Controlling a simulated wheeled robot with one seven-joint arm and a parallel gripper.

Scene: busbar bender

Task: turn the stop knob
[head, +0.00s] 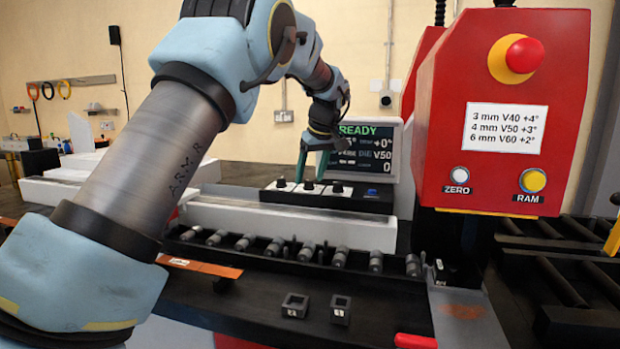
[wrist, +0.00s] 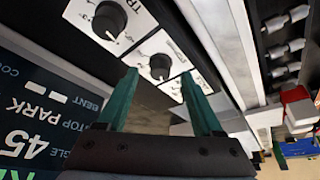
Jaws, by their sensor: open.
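A row of black knobs on white plates stands on a dark control box (head: 375,203) below the display. In the head view they are a left knob (head: 281,183), a middle knob (head: 308,186) and a right knob (head: 337,188). I cannot read their labels well enough to tell which is the stop knob. My gripper (head: 313,167) is open, with green fingers pointing down just above the middle of the row. In the wrist view the middle knob (wrist: 160,66) shows between the fingertips (wrist: 160,78), seemingly apart from them. Another knob (wrist: 109,20) lies to its upper left.
The display (head: 365,150) behind the knobs reads READY. A red press head (head: 500,115) with emergency, ZERO and RAM buttons stands to the right. A white bar (head: 290,222) and several grey rollers (head: 340,257) lie in front. Two small dark blocks (head: 295,305) (head: 340,309) sit nearer.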

